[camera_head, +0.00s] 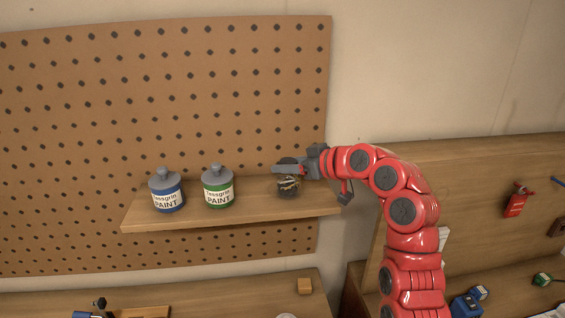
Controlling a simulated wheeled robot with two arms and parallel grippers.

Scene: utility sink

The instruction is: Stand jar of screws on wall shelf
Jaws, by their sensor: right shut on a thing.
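The jar of screws (289,187) is a small dark glass jar near the right end of the wooden wall shelf (240,218). It looks upright, with its base at or very near the shelf top; I cannot tell whether it touches. My right gripper (291,169) reaches in from the right on the red arm and is shut on the jar near its top. The gripper hides part of the jar's upper end. My left gripper is not in view.
A blue-labelled paint jar (167,193) and a green-labelled paint jar (217,189) stand on the shelf to the left. The shelf is clear between the green one and the jar of screws. A pegboard (180,90) is behind. A wooden bench (230,297) lies below.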

